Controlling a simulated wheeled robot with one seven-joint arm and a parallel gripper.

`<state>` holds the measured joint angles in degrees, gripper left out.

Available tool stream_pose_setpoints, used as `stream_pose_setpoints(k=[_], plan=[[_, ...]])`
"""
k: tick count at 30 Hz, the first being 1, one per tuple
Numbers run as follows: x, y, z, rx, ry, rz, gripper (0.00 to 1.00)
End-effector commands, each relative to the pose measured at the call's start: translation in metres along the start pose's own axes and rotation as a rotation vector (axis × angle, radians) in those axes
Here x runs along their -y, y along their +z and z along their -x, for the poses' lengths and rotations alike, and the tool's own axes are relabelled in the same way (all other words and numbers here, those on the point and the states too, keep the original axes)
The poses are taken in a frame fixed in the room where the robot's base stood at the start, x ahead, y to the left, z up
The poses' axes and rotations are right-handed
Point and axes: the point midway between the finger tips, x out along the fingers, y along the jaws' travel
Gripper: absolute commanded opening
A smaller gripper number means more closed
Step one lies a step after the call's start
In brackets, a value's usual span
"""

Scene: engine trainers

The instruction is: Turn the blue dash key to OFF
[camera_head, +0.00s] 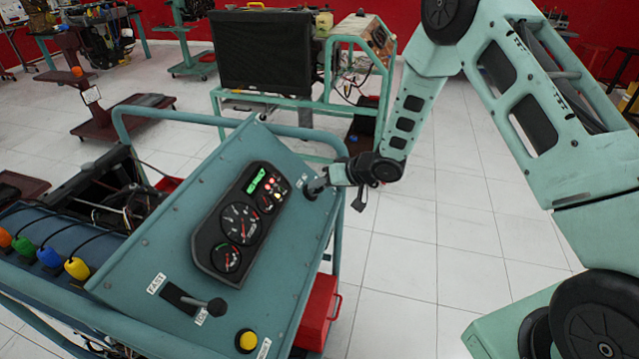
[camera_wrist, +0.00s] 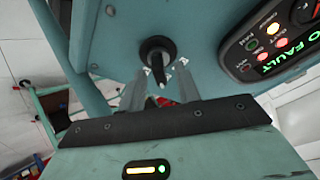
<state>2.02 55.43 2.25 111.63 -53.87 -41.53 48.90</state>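The blue dash panel (camera_head: 180,235) slopes up on the trainer stand. In the wrist view its dash key (camera_wrist: 156,52) is a black knob on a round black base, with small white marks around it. My gripper (camera_wrist: 161,82) has its two grey fingers apart, with a gap between them. In the head view my gripper (camera_head: 318,186) is at the panel's upper right edge and mostly hides the key. The key's exact setting is unreadable.
The gauge cluster (camera_head: 240,222) with a lit green display sits left of the key. A throttle lever (camera_head: 215,306) and a yellow button (camera_head: 247,340) are lower down. A red box (camera_head: 318,312) is below the panel. The tiled floor at right is clear.

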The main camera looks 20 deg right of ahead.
Motion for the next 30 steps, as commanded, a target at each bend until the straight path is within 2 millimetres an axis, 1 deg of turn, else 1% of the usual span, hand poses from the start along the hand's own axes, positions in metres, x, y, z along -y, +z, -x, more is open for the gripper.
stream_pose_setpoints(k=[3,6,14,17,18,26,30], plan=[[0.0005,-0.0001,-0.0101,0.000,0.000,0.000,0.33],[0.0002,0.0005,-0.0139,0.001,0.001,-0.001,0.33],[0.0000,0.0005,-0.0147,0.000,0.001,-0.001,0.33],[0.0000,0.0004,-0.0146,0.000,0.001,-0.001,0.08],[0.0000,0.0004,-0.0146,0.000,0.001,-0.001,0.03],[-0.0002,0.0004,-0.0146,0.000,-0.003,0.015,0.04],[-0.0004,0.0006,-0.0148,0.000,-0.014,0.061,0.04]])
